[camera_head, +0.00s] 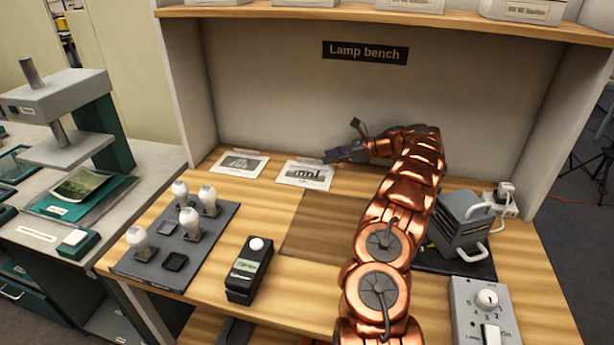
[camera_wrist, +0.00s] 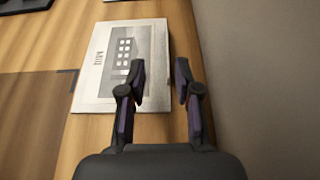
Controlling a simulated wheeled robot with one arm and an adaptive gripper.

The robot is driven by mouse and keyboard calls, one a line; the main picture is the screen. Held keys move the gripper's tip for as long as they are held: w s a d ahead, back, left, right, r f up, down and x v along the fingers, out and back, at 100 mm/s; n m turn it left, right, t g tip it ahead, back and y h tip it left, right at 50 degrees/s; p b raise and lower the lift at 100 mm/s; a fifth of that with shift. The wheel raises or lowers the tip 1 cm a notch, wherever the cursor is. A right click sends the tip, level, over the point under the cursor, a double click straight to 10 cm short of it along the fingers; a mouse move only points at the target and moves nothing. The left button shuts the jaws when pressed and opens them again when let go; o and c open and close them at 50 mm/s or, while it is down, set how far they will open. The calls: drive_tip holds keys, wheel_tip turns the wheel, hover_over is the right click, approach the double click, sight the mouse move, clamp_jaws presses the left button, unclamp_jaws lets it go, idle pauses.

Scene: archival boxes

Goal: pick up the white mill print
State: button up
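A white print (camera_head: 305,174) with a dark building on it lies flat on the wooden bench, to the left of my gripper (camera_head: 335,156). In the wrist view this print (camera_wrist: 110,65) shows a building with several windows, consistent with a mill. My gripper (camera_wrist: 161,78) is open and empty in the wrist view. Its left finger overlaps the print's right part in the picture, and its right finger is past the print's edge, over bare wood. How far the fingertips are above the bench is hard to tell.
A second white print (camera_head: 240,163) lies farther left. A dark brown mat (camera_head: 325,228) is in front. A tray of bulbs (camera_head: 175,240) and a black box (camera_head: 247,270) stand left; a grey device (camera_head: 462,225) stands right. The back wall (camera_head: 290,100) rises close behind my gripper.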

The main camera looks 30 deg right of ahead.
sight(306, 172)
drive_tip(key=shift+w+d+p+x, duration=0.1)
drive_tip(key=shift+p+x, duration=0.05)
drive_tip(key=shift+x, duration=1.1)
drive_tip(key=shift+w+d+p+x, duration=0.15)
drive_tip(key=shift+p+x, duration=0.05)
drive_tip(key=shift+x, duration=1.1)
drive_tip(key=shift+w+d+p+x, duration=0.1)
drive_tip(key=shift+p+x, duration=0.05)
drive_tip(key=shift+x, duration=1.1)
drive_tip(key=shift+r, duration=0.1)
drive_tip(key=shift+c, duration=0.4)
clamp_jaws()
